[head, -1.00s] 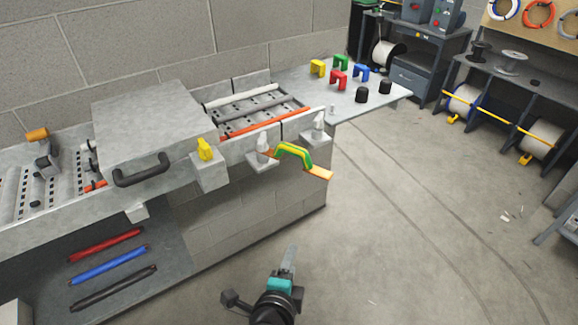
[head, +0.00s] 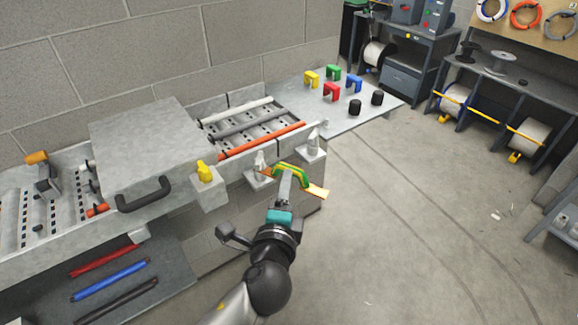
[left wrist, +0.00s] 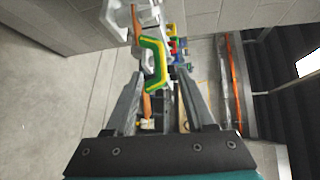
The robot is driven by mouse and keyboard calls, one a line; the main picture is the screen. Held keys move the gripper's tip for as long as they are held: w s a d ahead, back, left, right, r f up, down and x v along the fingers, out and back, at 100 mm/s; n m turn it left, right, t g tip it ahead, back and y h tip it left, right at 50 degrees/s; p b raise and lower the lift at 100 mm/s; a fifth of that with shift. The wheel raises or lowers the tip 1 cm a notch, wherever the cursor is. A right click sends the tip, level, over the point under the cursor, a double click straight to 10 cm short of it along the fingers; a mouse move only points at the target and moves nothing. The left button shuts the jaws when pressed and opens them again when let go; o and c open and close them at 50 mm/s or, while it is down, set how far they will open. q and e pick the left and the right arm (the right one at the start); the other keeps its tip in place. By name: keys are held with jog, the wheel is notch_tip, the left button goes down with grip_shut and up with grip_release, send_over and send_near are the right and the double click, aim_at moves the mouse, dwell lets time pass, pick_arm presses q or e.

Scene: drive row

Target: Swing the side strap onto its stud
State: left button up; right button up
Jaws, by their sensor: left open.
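The side strap (head: 315,191) is orange with a green and yellow arched handle (head: 291,171). It sticks out from the front of the bench, near two pale upright posts on brackets, one at its left (head: 260,164) and one at its right (head: 313,143). I cannot tell which post is the stud. My left gripper (head: 287,178) is open, its fingertips just at the handle and covering part of it. In the left wrist view the handle (left wrist: 155,62) shows between the fingertips, not clamped. My right gripper is not in view.
A grey box cover (head: 140,130) with a black handle and a yellow knob (head: 204,172) on a block stand left of the strap. A side table (head: 345,110) holds coloured arches and black knobs. Red, blue and black bars lie on a low shelf.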

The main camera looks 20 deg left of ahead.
pick_arm(q)
jog(key=x, duration=0.7)
jog(key=shift+w+a+f, duration=0.1)
jog(key=shift+w, duration=0.15)
grip_shut()
dwell(1.2)
